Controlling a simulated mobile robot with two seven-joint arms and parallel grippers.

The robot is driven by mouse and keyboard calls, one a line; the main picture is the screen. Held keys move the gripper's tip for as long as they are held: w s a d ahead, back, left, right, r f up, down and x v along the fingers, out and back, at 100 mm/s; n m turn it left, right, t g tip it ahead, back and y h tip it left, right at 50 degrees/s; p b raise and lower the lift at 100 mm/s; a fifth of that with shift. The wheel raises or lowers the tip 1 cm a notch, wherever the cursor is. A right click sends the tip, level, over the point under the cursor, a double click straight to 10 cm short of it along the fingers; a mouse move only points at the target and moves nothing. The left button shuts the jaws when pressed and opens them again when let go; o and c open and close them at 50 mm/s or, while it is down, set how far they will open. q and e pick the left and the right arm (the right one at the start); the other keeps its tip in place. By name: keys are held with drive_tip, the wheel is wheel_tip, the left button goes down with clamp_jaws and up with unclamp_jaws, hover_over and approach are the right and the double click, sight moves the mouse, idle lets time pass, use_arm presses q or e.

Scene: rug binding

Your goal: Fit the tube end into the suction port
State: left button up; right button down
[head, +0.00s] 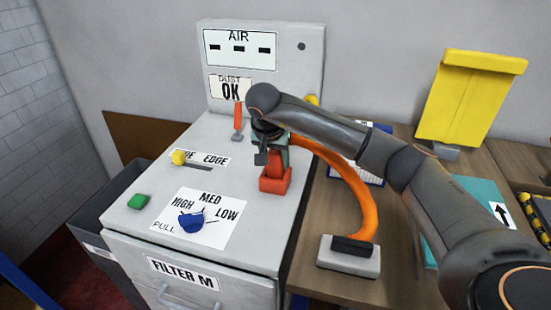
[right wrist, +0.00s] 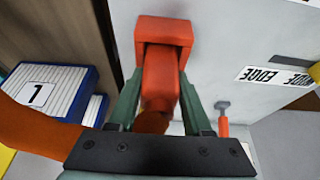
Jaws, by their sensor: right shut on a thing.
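The orange tube (head: 362,195) arches from a grey block on the side table up to my right gripper (head: 272,160). In the right wrist view the gripper's green fingers (right wrist: 161,82) are shut on the red-orange tube end (right wrist: 160,70). The suction port (head: 275,184) is a red block on top of the grey machine, directly below the gripper. In the right wrist view the port (right wrist: 164,28) frames the tip of the tube end, which sits at its opening. How deep the tip is cannot be told. My left gripper is not in view.
The grey machine (head: 128,240) carries a blue dial (head: 191,221), a green button (head: 138,201), a yellow knob (head: 178,157) and a red-handled lever (head: 238,117). A grey block (head: 349,262) anchors the tube.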

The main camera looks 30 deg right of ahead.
drive_tip(key=shift+f, duration=0.5)
drive_tip(key=shift+c, duration=1.6)
unclamp_jaws()
drive_tip(key=shift+r, duration=0.1)
drive_tip(key=shift+r, duration=0.35)
drive_tip(key=v, duration=1.2)
drive_tip(key=shift+r, duration=0.2)
